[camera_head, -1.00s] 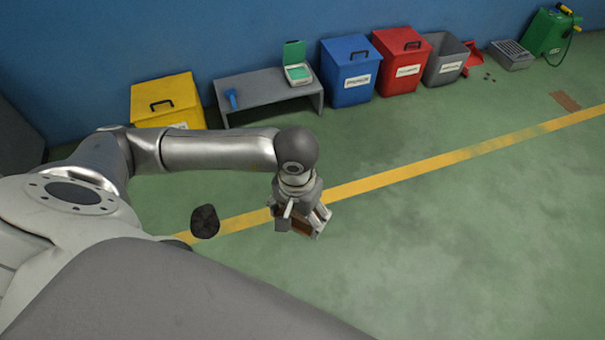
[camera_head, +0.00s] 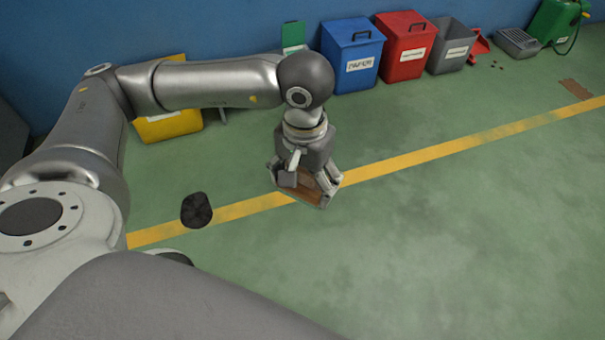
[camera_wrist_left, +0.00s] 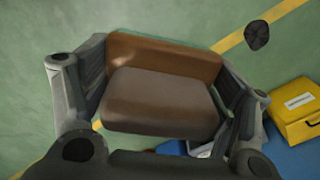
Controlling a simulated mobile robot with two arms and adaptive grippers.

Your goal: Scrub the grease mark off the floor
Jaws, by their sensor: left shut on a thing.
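A dark, roundish blotch (camera_head: 197,210), which looks like the grease mark, lies on the yellow floor line. It also shows at the top right of the left wrist view (camera_wrist_left: 257,35). My left gripper (camera_head: 308,184) is shut on a brown block-shaped scrubbing brush (camera_head: 318,193). In the left wrist view the brush (camera_wrist_left: 160,103) sits between both fingers, with a lighter brown part behind a darker block. The gripper and brush are to the right of the blotch, apart from it. I cannot tell whether the brush touches the floor. My right gripper is not in view.
Yellow (camera_head: 170,125), blue (camera_head: 350,60), red (camera_head: 404,45) and grey (camera_head: 450,50) bins stand along the blue wall. A green container (camera_head: 555,22) and a reddish-brown floor patch (camera_head: 576,89) are at the far right. The green floor right of the gripper is clear.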

